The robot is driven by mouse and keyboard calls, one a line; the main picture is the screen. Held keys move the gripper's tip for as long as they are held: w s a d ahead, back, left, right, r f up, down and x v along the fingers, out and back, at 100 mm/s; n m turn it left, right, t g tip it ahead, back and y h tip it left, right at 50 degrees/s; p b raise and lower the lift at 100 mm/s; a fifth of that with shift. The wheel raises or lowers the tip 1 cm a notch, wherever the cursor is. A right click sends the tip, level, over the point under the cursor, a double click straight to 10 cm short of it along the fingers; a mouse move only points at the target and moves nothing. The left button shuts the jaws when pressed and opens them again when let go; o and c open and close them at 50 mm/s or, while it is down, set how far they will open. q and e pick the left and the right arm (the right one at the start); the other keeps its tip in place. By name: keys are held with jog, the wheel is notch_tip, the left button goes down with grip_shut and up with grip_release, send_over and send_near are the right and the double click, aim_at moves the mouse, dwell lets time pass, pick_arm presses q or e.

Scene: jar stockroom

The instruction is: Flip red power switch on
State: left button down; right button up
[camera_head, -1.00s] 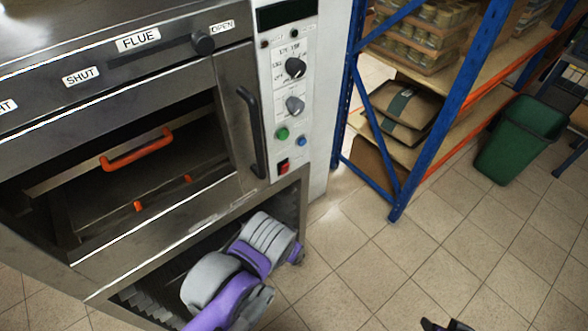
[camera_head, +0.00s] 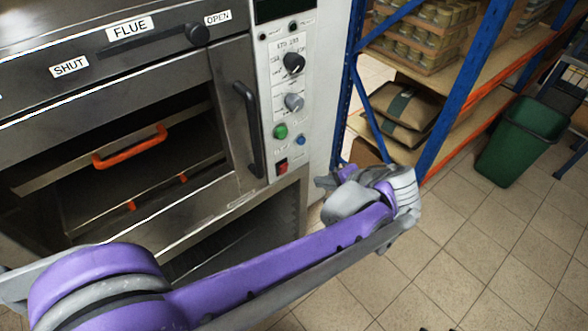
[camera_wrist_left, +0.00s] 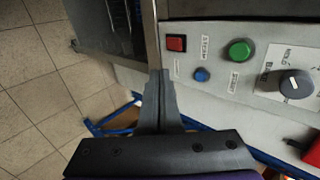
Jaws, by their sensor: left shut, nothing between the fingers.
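The red power switch (camera_head: 282,166) is at the bottom of the oven's white control panel (camera_head: 308,90). In the left wrist view the red switch (camera_wrist_left: 176,43) is near the top middle, in a dark frame. My left gripper (camera_head: 322,182) is in front of the panel, just right of and below the switch, apart from it in the head view. In the wrist view its fingers (camera_wrist_left: 161,77) are shut together and empty, their tips pointing just below the switch. Whether they touch the panel is unclear. Only small dark bits, perhaps my right gripper, show at the head view's bottom edge.
A green button (camera_wrist_left: 240,51) and a blue button (camera_wrist_left: 201,75) sit close to the switch. The oven's door handle (camera_head: 250,130) stands out left of the panel. A blue rack (camera_head: 459,90) stands close on the right. A green bin (camera_head: 521,141) is farther right on the floor.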

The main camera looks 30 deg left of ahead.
pick_arm(q)
send_near(285, 169)
notch_tip(285, 169, down, 4)
jog(key=a, duration=0.2)
jog(key=w+a, duration=0.1)
jog(key=shift+r, duration=0.3)
jog(key=shift+w+a, duration=0.25)
jog(key=shift+a, duration=0.1)
jog(key=shift+r, duration=0.1)
